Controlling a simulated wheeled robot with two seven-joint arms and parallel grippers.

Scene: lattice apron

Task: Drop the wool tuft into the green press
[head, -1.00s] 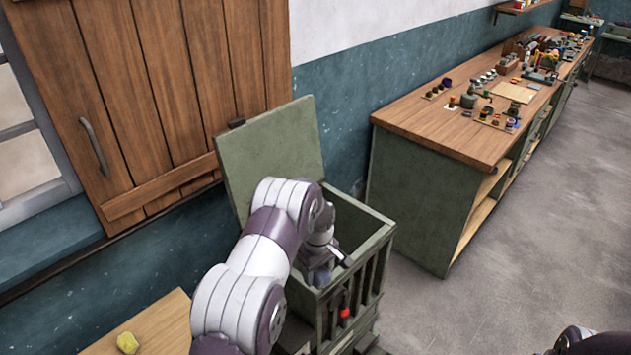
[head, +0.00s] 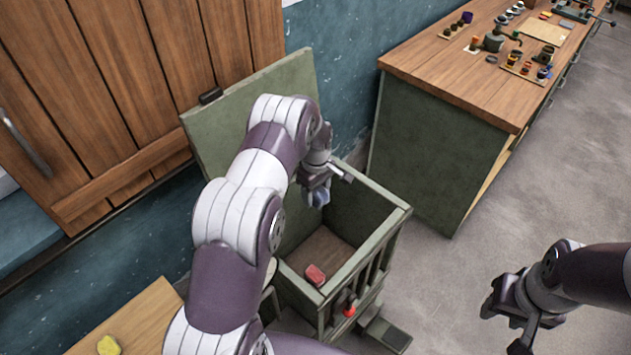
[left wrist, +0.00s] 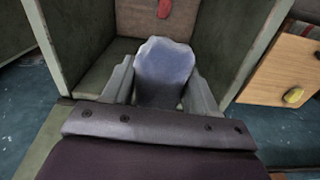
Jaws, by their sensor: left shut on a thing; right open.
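The wool tuft (left wrist: 164,72), a blue-grey lump, is held between the fingers of my left gripper (left wrist: 164,85) in the left wrist view. In the head view the tuft (head: 320,197) shows small below my left gripper (head: 318,180), over the back left part of the open green press (head: 370,250). The press is a box with a slatted front, and its lid (head: 235,120) stands raised against the wall. A red piece (head: 315,275) lies inside on the press floor. My right gripper (head: 503,328) is open and empty, at lower right over the floor.
A yellow lump (head: 109,345) lies on a wooden top (head: 140,315) at lower left. A workbench (head: 445,80) with several small items stands right of the press. Bare floor (head: 460,260) lies between the press and my right arm.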

